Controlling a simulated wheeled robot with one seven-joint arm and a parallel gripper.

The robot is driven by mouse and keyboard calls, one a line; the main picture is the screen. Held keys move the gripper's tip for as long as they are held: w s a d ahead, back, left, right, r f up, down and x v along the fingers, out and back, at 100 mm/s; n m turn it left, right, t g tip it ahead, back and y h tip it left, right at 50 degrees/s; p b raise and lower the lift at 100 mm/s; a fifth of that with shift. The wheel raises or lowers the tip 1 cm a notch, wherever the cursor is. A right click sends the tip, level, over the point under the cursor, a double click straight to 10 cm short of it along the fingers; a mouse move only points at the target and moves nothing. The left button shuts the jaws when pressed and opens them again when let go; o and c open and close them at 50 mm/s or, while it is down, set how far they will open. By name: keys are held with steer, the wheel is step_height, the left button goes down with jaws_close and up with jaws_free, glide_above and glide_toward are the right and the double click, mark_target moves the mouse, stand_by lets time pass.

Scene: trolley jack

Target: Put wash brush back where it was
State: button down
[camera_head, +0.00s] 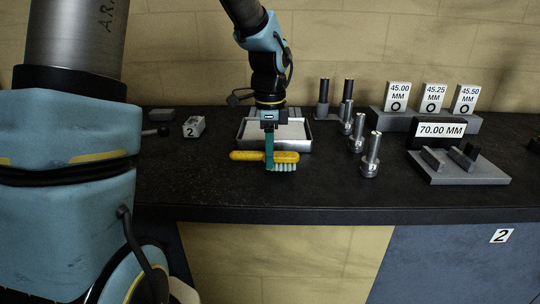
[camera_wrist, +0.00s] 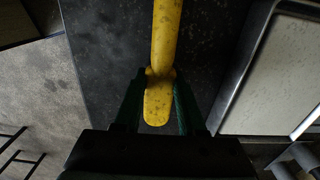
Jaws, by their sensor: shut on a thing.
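The wash brush (camera_head: 250,155) has a yellow body and pale bristles that point down at its right end in the head view. My gripper (camera_head: 269,150) is shut on it, with the green fingers on either side of it. The brush is held level, in front of the metal tray and seemingly above the dark bench top. In the wrist view the yellow brush (camera_wrist: 165,40) runs up the picture between the fingers of my gripper (camera_wrist: 158,88). Its bristles are hidden there.
The metal tray (camera_head: 241,139) with a pale inside stands behind the brush. Several metal pins (camera_head: 370,155) stand right of it. Size blocks (camera_head: 433,97) and a grey fixture (camera_head: 470,174) are further right. The front left bench top is clear.

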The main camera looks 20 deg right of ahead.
steer(key=shift+f, duration=0.5)
steer(key=shift+f, duration=0.1)
steer(key=shift+c, duration=2.4)
jaws_free()
step_height(320, 180, up, 12)
steer(key=b, duration=0.1)
steer(key=shift+s, duration=0.1)
